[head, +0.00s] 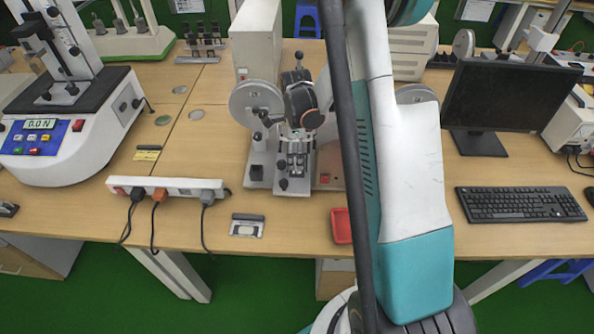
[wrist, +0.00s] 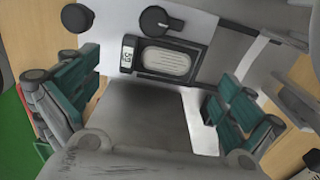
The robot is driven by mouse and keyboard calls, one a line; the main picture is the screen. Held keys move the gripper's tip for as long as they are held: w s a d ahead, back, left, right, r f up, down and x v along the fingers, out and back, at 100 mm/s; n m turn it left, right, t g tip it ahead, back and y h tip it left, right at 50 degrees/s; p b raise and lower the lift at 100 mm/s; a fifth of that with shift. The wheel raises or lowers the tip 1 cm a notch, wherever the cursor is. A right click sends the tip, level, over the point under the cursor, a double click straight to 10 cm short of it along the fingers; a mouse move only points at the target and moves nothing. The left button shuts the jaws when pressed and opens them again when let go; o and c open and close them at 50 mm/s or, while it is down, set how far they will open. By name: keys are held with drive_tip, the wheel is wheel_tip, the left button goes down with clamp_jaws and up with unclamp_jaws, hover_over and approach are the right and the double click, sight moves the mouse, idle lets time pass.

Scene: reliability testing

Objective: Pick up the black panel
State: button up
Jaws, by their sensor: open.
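In the wrist view my gripper (wrist: 217,106) has its two green-padded fingers spread wide apart, with nothing clasped between them. A flat dark grey panel (wrist: 150,115) lies between and below the fingers; its lower part is hidden by my gripper's body. I cannot tell for sure that it is the black panel. Just beyond it is a black-framed unit (wrist: 170,62) with a small display and a pale oval plate. In the head view my gripper cannot be clearly told apart from the machine (head: 256,103) at the table's middle.
A white power strip (head: 165,188) and a small grey-and-black item (head: 247,226) lie near the table's front edge. A red tray (head: 341,226) is partly behind my arm. A force tester (head: 65,140) stands left, a monitor (head: 510,95) and keyboard (head: 520,204) right.

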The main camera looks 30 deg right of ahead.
wheel_tip(320, 180, down, 4)
drive_tip(key=shift+a+f+b, duration=0.1)
drive_tip(key=shift+b, duration=0.55)
drive_tip(key=shift+c, duration=0.2)
